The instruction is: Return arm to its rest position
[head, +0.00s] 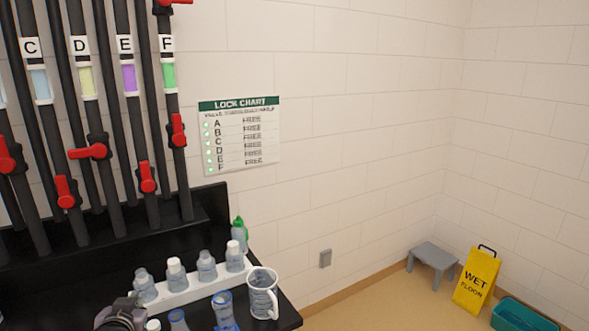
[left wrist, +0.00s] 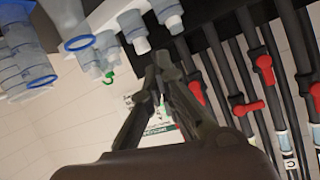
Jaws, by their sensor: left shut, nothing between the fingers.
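My left gripper (left wrist: 160,68) fills the middle of the left wrist view, its two dark fingers drawn together at the tips with nothing between them. In the head view a dark part of my left arm (head: 121,314) shows at the bottom edge, low at the front of the black bench (head: 285,312); the fingers are hard to make out there. The left wrist picture is turned over, with bottles along its top and pipes to its right. My right gripper is in neither view.
A white rack (head: 188,288) holds several capped bottles, beside a clear jug (head: 263,293), a blue-based cylinder (head: 224,311) and a green-capped bottle (head: 239,237). Black pipes with red valve handles (head: 88,151) stand behind. A lock chart (head: 240,138) hangs on the wall. The floor at right holds a stool (head: 433,258) and wet-floor sign (head: 476,280).

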